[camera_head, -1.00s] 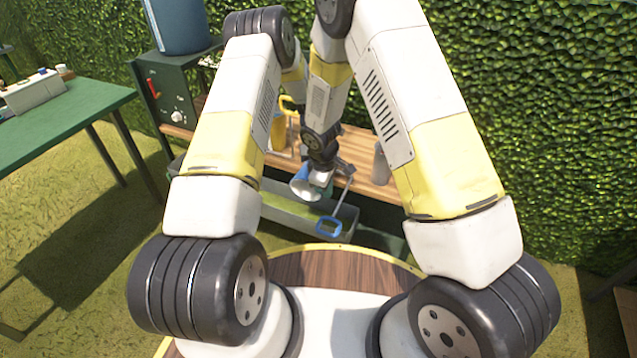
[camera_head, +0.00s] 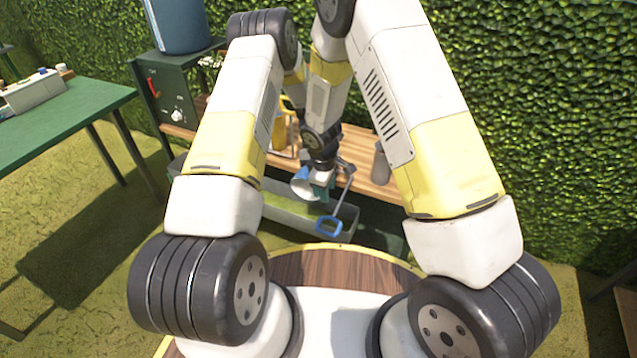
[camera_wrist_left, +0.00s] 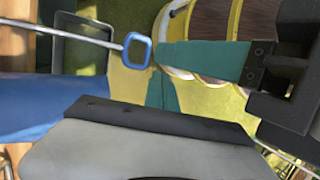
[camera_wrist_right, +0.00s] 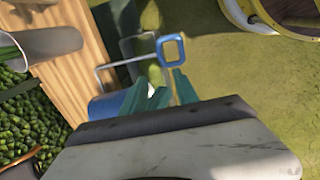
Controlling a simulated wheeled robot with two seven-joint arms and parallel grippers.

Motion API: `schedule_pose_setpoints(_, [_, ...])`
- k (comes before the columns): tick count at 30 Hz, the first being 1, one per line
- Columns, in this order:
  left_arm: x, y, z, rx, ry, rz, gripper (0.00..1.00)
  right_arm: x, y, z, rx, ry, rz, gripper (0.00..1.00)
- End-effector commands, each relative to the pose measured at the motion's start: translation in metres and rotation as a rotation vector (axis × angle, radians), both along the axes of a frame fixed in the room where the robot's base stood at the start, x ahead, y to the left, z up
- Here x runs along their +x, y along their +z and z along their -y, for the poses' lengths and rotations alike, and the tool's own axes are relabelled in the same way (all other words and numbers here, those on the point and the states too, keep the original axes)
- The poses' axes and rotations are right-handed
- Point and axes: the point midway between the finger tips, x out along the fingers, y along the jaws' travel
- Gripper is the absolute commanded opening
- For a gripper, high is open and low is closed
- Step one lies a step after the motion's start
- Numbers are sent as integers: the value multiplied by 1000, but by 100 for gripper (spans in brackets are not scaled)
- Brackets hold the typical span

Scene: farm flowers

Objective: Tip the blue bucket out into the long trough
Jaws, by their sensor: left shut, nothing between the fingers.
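The long grey trough (camera_head: 346,229) runs below, yellow-green inside. My right gripper (camera_head: 322,182) is by the bucket, largely hidden. In the right wrist view its teal fingers (camera_wrist_right: 165,92) are beside the bucket (camera_wrist_right: 104,106); their grip is unclear. In the left wrist view my left gripper's teal fingers (camera_wrist_left: 158,75) are shut and empty, next to the blue grip (camera_wrist_left: 137,50) and bucket (camera_wrist_left: 35,105).
A wooden bench (camera_head: 357,152) stands behind the trough, with a grey metal cup (camera_head: 381,163) and a yellow jug-like object (camera_head: 279,130). A dark cabinet bearing a blue barrel (camera_head: 178,25) stands at its left end. A green table (camera_head: 60,125) is further left, a hedge behind.

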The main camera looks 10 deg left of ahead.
Motion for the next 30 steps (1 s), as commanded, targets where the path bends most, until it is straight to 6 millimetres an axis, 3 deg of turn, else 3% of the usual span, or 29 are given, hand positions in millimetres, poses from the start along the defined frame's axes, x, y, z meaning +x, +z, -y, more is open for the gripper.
schedule_pose_setpoints(5, [0,0,0,0,0,0,0,-3,19,-2,2,0,3,36])
schedule_pose_setpoints(15, [0,0,0,0,0,0,0,-18,88,-6,3,1,3,36])
schedule_pose_setpoints(23, [0,0,0,0,0,0,0,-24,116,-7,4,-5,2,36])
schedule_pose_setpoints(26, [0,0,0,0,0,0,0,-24,129,-2,17,-32,7,36])
schedule_pose_setpoints(30, [0,0,0,0,0,0,0,-26,162,18,70,-132,24,36])
